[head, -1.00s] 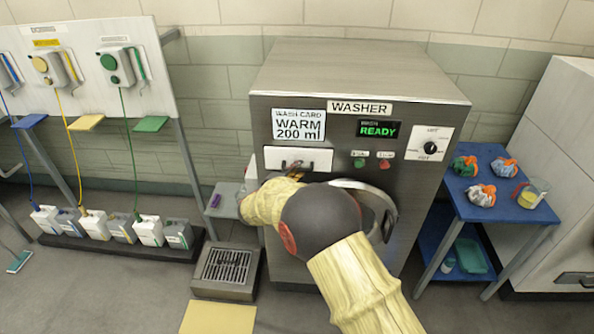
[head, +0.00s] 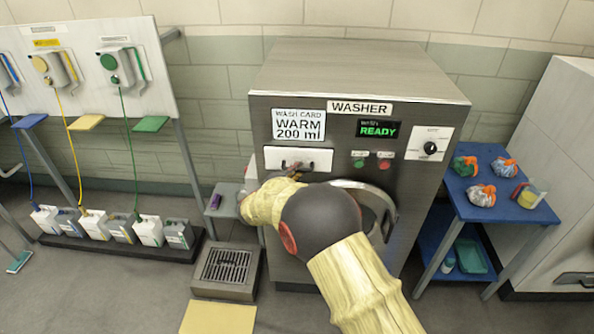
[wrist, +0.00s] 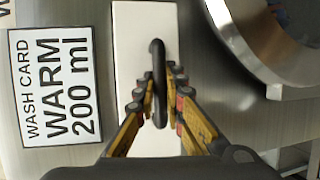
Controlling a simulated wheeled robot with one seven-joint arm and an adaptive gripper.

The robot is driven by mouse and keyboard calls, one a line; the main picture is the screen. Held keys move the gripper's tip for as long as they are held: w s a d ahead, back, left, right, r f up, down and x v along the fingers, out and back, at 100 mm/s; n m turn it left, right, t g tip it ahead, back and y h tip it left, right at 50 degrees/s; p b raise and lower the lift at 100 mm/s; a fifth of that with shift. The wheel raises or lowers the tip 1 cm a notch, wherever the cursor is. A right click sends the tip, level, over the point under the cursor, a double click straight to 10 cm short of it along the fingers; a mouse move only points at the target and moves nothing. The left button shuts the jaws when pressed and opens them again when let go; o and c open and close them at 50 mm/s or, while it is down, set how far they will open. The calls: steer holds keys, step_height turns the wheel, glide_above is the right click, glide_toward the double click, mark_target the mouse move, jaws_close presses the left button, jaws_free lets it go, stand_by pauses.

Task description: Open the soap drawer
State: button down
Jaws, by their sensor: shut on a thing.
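The soap drawer (head: 318,158) is a white panel on the upper left of the washer front (head: 420,107), under the wash card. Its front looks flush with the washer, as far as I can see. In the wrist view the white drawer front (wrist: 130,60) carries a dark bar handle (wrist: 159,85). My gripper (wrist: 160,100) has one finger on each side of the handle and is shut on it. In the head view my gripper (head: 294,168) is small at the drawer, partly hidden by my arm.
The wash card (head: 298,125) reads "WARM 200 ml", and the display (head: 378,129) reads "READY". The round washer door (head: 385,205) is right of the drawer. A blue cart (head: 510,208) with cloth bundles stands right. A floor drain box (head: 226,268) sits front left.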

steer(key=s+b, duration=0.4)
steer(key=s, duration=1)
steer(key=shift+s+a+b, duration=0.25)
steer(key=shift+b, duration=0.15)
steer(key=c, duration=1.8)
jaws_free()
steer(key=shift+c, duration=0.2)
steer(key=shift+a, duration=0.1)
steer(key=v, duration=1.1)
steer(key=shift+s, duration=0.4)
steer(key=shift+a, duration=0.15)
